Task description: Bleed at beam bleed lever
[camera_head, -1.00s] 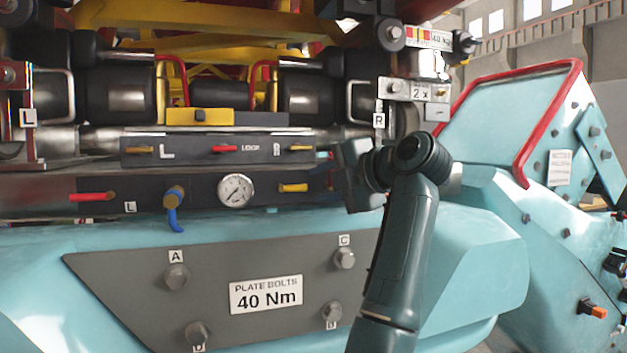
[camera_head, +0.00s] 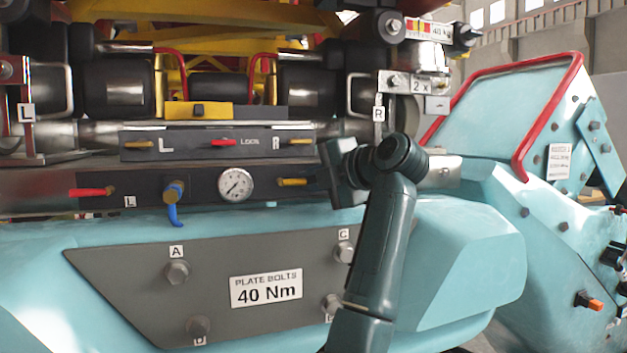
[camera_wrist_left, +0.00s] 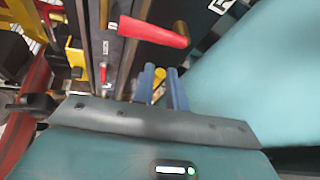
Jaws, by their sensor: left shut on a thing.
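A dark lower panel (camera_head: 150,197) on the machine carries a small yellow lever (camera_head: 292,182) to the right of the round gauge (camera_head: 236,185). My left gripper (camera_head: 324,174) is at the right of this lever, its fingers largely hidden by its own dark body in the head view. In the left wrist view, my left gripper (camera_wrist_left: 160,82) has its two blue fingers on either side of a yellow lever (camera_wrist_left: 158,88), shut on it. A red lever (camera_wrist_left: 150,30) sticks out just beyond the fingers. My right gripper is not in view.
The panel also holds a red lever (camera_head: 92,192) and a brass valve with blue handle (camera_head: 174,196). An upper panel (camera_head: 190,153) with small levers sits just above. A teal housing (camera_head: 470,240) bulges out below and to the right.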

